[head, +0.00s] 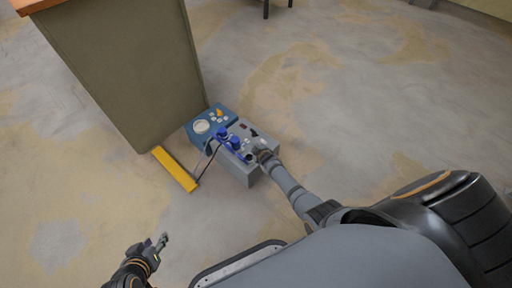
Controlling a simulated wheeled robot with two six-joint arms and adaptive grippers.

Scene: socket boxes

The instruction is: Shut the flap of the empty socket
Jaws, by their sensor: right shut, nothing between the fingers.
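A grey socket box (242,173) stands on the floor beside the cabinet, with a blue panel section at its far left. Blue sockets or plugs (235,142) sit on its top, with a dark cable running down its left side. A dark round opening shows near the front edge of the top. Which socket is empty, and how its flap stands, is too small to tell. My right gripper (262,153) is shut and empty at the right part of the box top; whether it touches is unclear. My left gripper (156,242) is over the floor at lower left, away from the box; its finger opening is unclear.
A large olive cabinet (125,70) with an orange-brown top stands directly behind and left of the box. A yellow bar (175,169) lies on the floor left of the box. The concrete floor (370,100) to the right is free.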

